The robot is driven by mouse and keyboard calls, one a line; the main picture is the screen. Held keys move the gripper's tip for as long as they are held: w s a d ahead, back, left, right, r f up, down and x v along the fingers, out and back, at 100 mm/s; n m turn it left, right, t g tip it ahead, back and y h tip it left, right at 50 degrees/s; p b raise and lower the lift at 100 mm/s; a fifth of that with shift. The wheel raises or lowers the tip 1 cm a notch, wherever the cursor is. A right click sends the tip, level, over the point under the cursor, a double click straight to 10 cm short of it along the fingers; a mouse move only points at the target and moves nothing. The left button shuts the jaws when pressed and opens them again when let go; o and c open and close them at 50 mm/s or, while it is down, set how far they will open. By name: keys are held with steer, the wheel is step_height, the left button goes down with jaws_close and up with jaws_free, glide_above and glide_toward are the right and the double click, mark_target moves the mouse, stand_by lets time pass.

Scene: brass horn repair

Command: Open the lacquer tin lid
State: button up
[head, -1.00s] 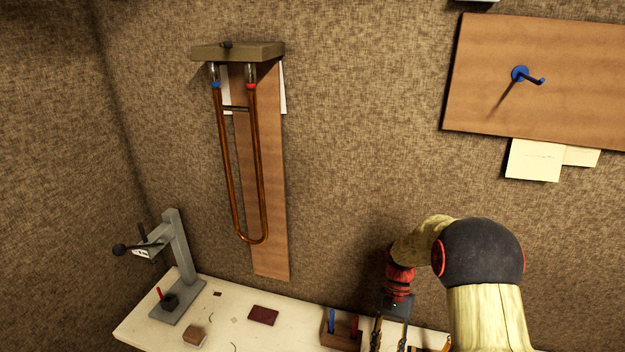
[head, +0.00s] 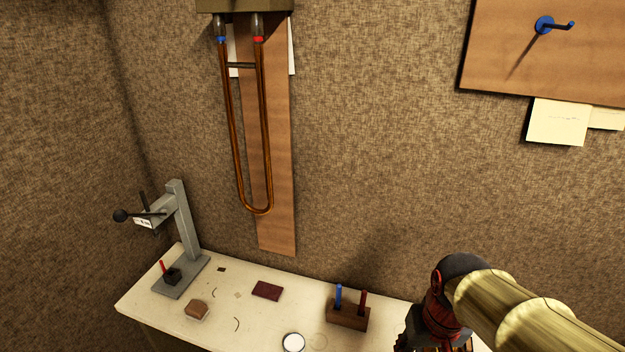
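A small round thing with a white top and dark rim (head: 293,342) sits at the bottom edge of the head view, on the pale bench. It may be the lacquer tin, but I cannot tell for sure, nor whether a lid is on it. My gripper (head: 432,336) is at the bottom edge, right of the round thing and apart from it. Its fingertips are cut off or hidden, so I cannot see its opening or anything between its fingers.
A wooden block with a blue and a red tool (head: 347,315) stands between the round thing and my gripper. The bench (head: 225,338) also holds a dark red pad (head: 266,290), a brown block (head: 197,309) and a grey lever stand (head: 181,225). A U-shaped tube (head: 233,150) hangs on the wall.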

steer(key=s+a+r+t+b, duration=0.1)
steer(key=s+r+t+b, duration=0.1)
steer(key=s+t+b, duration=0.2)
steer(key=shift+s+r+n+b, duration=0.3)
steer(key=shift+s+r+b, duration=0.1)
steer(key=shift+s, duration=0.4)
steer(key=shift+a, duration=0.2)
